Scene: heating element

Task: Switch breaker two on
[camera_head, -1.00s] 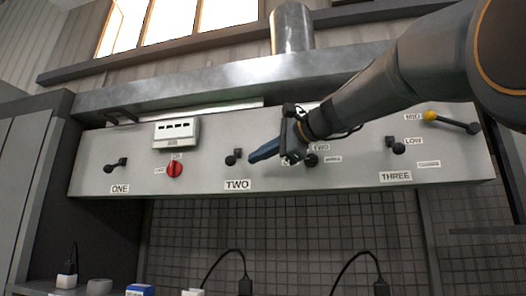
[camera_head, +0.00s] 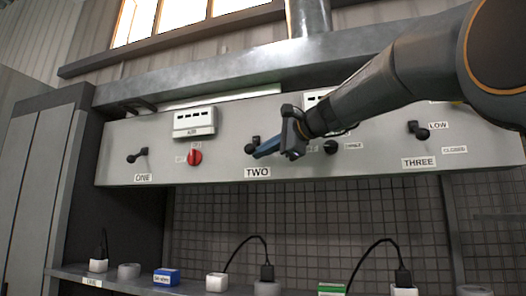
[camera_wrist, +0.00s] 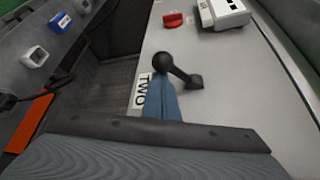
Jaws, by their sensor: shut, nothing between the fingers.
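The black breaker lever of breaker two (camera_head: 250,147) sits on the grey panel (camera_head: 225,165) just above the label TWO (camera_head: 257,172). In the wrist view the lever's round knob (camera_wrist: 163,62) stands just beyond the fingertips. My gripper (camera_head: 258,153) is shut, its blue fingers pointing left at the knob. In the wrist view the fingers (camera_wrist: 165,98) reach up beside the TWO label (camera_wrist: 141,92). The fingertips are very close to the knob; I cannot tell whether they touch. The lever's arm runs from the knob to its pivot (camera_wrist: 195,82).
Breaker one's lever (camera_head: 137,156) and a red knob (camera_head: 195,157) lie left on the panel. Breaker three's lever (camera_head: 418,131) and another black knob (camera_head: 331,147) lie right. A white meter (camera_head: 194,122) hangs above the red knob. A shelf (camera_head: 130,284) below holds several small blocks and plugs.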

